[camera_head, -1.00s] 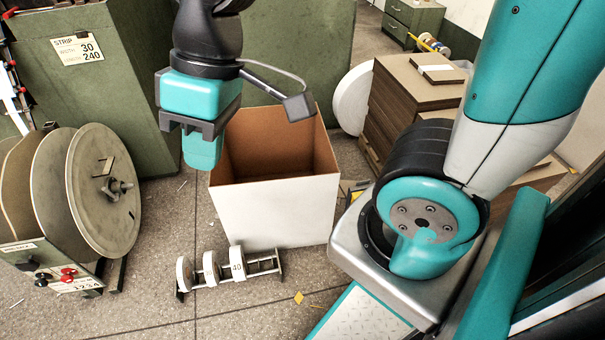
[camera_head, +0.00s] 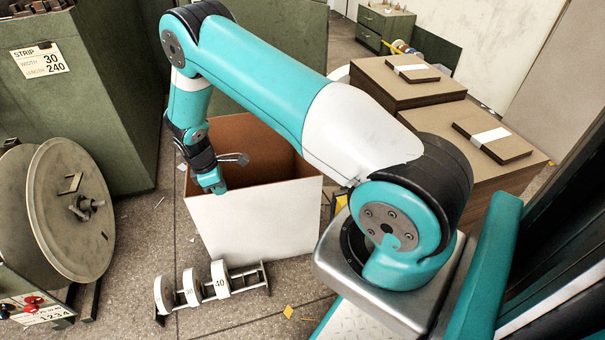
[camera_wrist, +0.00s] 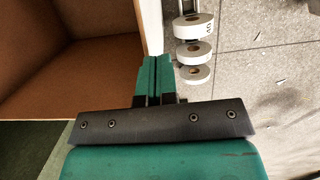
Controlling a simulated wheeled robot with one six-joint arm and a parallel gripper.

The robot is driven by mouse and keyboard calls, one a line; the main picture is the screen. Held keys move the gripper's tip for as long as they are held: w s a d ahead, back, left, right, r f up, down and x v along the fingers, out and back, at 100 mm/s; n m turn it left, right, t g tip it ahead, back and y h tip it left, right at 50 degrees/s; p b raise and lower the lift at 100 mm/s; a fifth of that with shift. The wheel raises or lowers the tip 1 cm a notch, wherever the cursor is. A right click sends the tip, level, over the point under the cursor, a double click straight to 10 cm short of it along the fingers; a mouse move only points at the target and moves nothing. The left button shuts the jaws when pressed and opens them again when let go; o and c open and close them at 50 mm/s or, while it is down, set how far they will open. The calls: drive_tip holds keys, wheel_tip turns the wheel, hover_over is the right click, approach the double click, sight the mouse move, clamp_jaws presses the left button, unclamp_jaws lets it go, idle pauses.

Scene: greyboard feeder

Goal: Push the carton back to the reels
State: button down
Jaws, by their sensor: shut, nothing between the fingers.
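The carton (camera_head: 258,222) is an open box, white outside and brown inside. It stands upright on the floor mid-view; its brown inside (camera_wrist: 75,60) fills the upper left of the wrist view. My gripper (camera_head: 218,188) is shut and empty, pointing down at the carton's near-left rim. In the wrist view its closed fingers (camera_wrist: 154,75) sit by the carton's white rim; I cannot tell whether they touch it. Large grey reels (camera_head: 45,215) stand on a frame at the left, apart from the carton. My arm hides part of the carton's right and far side.
A low rack holding white tape rolls (camera_head: 218,280) is on the floor close in front of the carton; it also shows in the wrist view (camera_wrist: 192,50). A green cabinet (camera_head: 95,120) stands behind the reels. Stacked brown board (camera_head: 400,82) is at the right.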

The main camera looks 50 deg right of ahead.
drive_tip(key=s+d, duration=0.4)
drive_tip(key=d, duration=0.2)
drive_tip(key=s+d+b, duration=0.1)
drive_tip(key=s+d, duration=0.4)
drive_tip(key=d, duration=0.2)
drive_tip(key=s+d+b, duration=0.1)
drive_tip(key=s+d, duration=0.4)
drive_tip(key=d, duration=0.2)
drive_tip(key=shift+s+d, duration=0.15)
drive_tip(key=shift+d, duration=0.05)
drive_tip(key=shift+a+f+b, duration=0.15)
drive_tip(key=shift+f+b, duration=0.15)
drive_tip(key=shift+f, duration=0.5)
